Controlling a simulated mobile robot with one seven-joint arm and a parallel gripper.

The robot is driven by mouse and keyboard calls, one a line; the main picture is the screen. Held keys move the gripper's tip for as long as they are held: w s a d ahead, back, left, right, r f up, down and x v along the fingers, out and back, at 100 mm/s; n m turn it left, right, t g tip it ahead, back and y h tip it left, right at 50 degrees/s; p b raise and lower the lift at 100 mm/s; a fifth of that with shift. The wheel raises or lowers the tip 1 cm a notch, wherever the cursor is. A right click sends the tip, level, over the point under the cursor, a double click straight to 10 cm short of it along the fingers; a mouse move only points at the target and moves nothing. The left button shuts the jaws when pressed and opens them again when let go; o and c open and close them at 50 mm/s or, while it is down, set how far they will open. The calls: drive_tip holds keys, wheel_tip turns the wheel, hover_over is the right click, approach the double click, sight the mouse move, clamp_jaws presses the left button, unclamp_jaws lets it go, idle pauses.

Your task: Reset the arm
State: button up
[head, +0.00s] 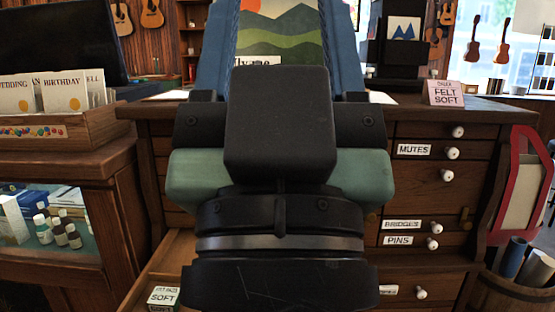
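My gripper (280,45) rises through the middle of the head view, pointing away from me. Its black housing and teal body (195,178) fill the centre, in front of a wooden drawer cabinet (420,195). Its two blue fingers stand wide apart, so it looks open. A picture with green hills and an orange sun (280,38) shows between the fingers. I cannot tell how far behind them it is, and see no sign of a grip on it. The fingertips run out of the top of the view.
A drawer seems pulled out at lower left, with a small box marked SOFT (163,296). A pink FELT SOFT sign (445,93) stands on the cabinet top. A wooden card box (65,120) sits on the left counter. A basket (510,296) stands at lower right.

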wheel_tip(320, 180, up, 36)
drive_tip(key=p, duration=3.4)
drive_tip(key=shift+a, duration=0.1)
